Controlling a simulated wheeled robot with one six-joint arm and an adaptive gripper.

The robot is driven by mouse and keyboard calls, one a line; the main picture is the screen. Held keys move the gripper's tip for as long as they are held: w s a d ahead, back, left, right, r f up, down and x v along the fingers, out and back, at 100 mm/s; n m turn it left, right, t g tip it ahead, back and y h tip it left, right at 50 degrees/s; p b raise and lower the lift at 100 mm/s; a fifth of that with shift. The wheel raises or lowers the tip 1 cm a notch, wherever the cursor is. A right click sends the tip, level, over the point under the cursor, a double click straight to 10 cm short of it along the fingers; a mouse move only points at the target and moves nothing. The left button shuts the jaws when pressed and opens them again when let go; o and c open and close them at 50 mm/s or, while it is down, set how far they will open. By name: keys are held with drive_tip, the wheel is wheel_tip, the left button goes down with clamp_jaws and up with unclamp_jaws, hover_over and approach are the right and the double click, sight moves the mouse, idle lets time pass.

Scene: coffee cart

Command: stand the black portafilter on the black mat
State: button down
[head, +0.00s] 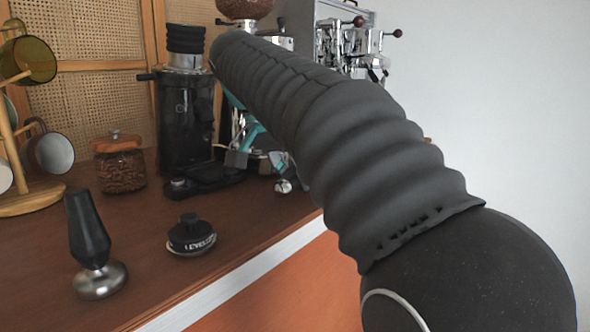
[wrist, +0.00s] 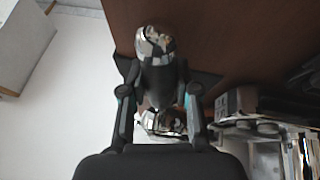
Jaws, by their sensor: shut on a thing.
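My gripper (wrist: 157,88) is shut on the black portafilter (wrist: 158,76), its two fingers on either side of the dark handle-like part. A shiny metal end shows beyond the fingertips, over the brown counter, and more metal shows nearer the palm. In the head view my arm hides most of the gripper (head: 247,140); only teal and grey finger parts show, with a bit of chrome below them. A flat black patch, which looks like the black mat (wrist: 207,82), shows beside the fingers in the wrist view. I cannot tell whether the portafilter touches it.
A black grinder (head: 185,120) and a lidded jar of beans (head: 119,165) stand behind. A tamper (head: 90,240) and a black leveler (head: 190,236) stand on the front counter (head: 145,285). A mug tree (head: 30,200) is at left, an espresso machine (head: 345,45) at back.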

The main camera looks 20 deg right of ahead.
drive_tip(key=shift+f, duration=0.3)
drive_tip(key=shift+f, duration=0.15)
idle(0.5)
drive_tip(key=c, duration=0.8)
unclamp_jaws()
drive_tip(key=shift+o, duration=0.2)
drive_tip(key=shift+v, duration=3.75)
drive_tip(key=shift+s+d, duration=0.1)
drive_tip(key=shift+d, duration=0.05)
